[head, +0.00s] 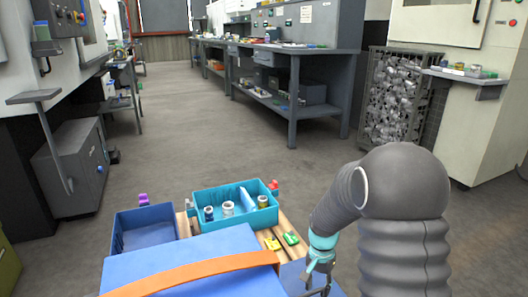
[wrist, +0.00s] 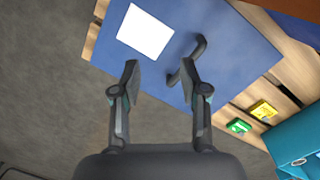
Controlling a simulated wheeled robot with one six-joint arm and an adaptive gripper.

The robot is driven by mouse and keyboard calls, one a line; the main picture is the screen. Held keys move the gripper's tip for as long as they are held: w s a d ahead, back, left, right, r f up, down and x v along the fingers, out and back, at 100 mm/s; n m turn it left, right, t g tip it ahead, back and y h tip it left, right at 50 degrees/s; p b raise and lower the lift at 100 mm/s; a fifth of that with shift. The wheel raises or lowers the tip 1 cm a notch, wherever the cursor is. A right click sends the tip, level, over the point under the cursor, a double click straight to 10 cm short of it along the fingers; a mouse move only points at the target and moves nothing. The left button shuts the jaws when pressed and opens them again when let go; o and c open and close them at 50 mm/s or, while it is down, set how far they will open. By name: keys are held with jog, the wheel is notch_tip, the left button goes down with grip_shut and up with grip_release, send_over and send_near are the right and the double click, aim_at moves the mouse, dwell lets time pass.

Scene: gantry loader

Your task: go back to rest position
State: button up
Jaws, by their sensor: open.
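My gripper (head: 318,278) hangs at the lower right of the head view, at the end of my grey arm. In the wrist view its two fingers (wrist: 159,76) stand wide apart with nothing between the tips. Beyond the fingers is a blue flat panel (wrist: 235,60) with a white square (wrist: 145,32) on it. A dark curved shape (wrist: 188,58) shows on the panel near the right finger; I cannot tell whether the finger touches it.
A teal bin (head: 272,216) with several cylindrical parts and an empty blue bin (head: 117,236) stand ahead on wooden slats. A yellow block (head: 272,242) and a green block (head: 291,238) lie beside them. Workbenches (head: 335,62) and a wire cage (head: 362,110) stand beyond open floor.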

jog(key=s+r+n+t+p, duration=0.2)
jog(key=s+r, duration=0.5)
jog(key=r, duration=0.4)
jog(key=s+r+n+t+p, duration=0.2)
jog(key=s+r+p, duration=0.2)
jog(key=s+r, duration=0.4)
jog(key=s+r+n+t+p, duration=0.2)
jog(key=s+r, duration=0.5)
jog(key=r, duration=0.8)
jog(key=shift+s+r+n+t+p, duration=0.25)
jog(key=shift+n+t+p, duration=0.2)
jog(key=shift+p, duration=0.25)
